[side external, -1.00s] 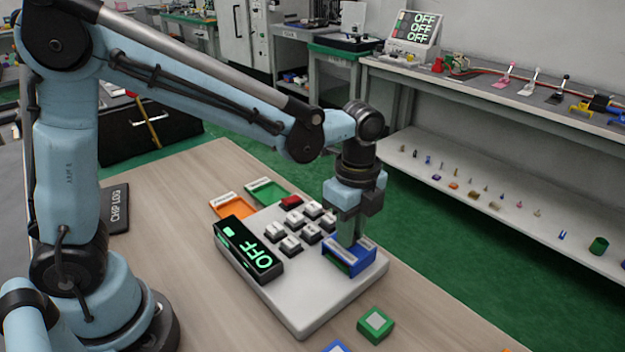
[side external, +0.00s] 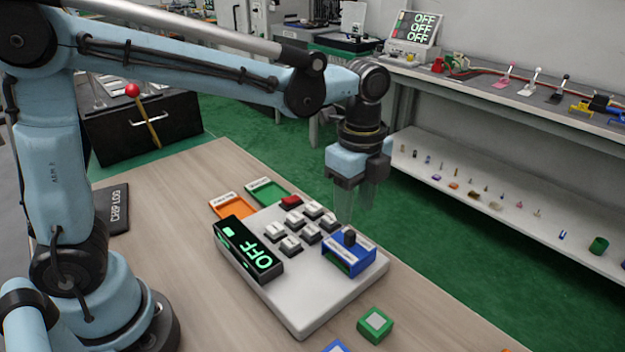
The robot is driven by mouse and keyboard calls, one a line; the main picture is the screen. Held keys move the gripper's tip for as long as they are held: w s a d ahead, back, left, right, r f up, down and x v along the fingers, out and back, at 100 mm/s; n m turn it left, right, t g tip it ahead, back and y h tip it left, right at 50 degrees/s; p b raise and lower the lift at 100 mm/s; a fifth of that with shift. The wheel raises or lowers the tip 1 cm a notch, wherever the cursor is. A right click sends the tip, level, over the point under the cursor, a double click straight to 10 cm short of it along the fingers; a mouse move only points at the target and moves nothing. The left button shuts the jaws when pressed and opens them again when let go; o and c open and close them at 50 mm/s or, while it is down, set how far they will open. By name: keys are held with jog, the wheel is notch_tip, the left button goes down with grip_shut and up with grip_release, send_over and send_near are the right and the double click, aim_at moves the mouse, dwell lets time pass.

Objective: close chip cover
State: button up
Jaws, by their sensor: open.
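The chip cover (side external: 362,245) is a blue piece with a pale top strip and a black knob (side external: 350,237) standing up from it. It sits at the right corner of a light grey console (side external: 300,312). A green patch shows inside its front opening; I cannot tell how far the cover is closed. My gripper (side external: 357,215) is above and slightly behind the knob, apart from it. Its translucent fingers point down, open and empty.
An orange tray (side external: 230,206) and a green tray (side external: 268,191) lie behind. A green chip block (side external: 375,325) and a partly cut-off blue one (side external: 336,347) lie in front.

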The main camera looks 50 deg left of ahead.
aim_at(351, 230)
notch_tip(351, 230, up, 6)
jog(key=shift+r, duration=0.2)
jog(key=shift+a, duration=0.1)
dwell(0.3)
jog(key=s+a+f+n+t, duration=0.3)
jog(key=s+a+n, duration=0.1)
jog(key=n, duration=0.5)
jog(key=s+a+f+n+t, duration=0.3)
jog(key=s+a+n+t, duration=0.1)
jog(key=a+n, duration=0.3)
jog(key=shift+s+a+n, duration=0.15)
jog(key=shift+s+n, duration=0.15)
jog(key=shift+n, duration=0.7)
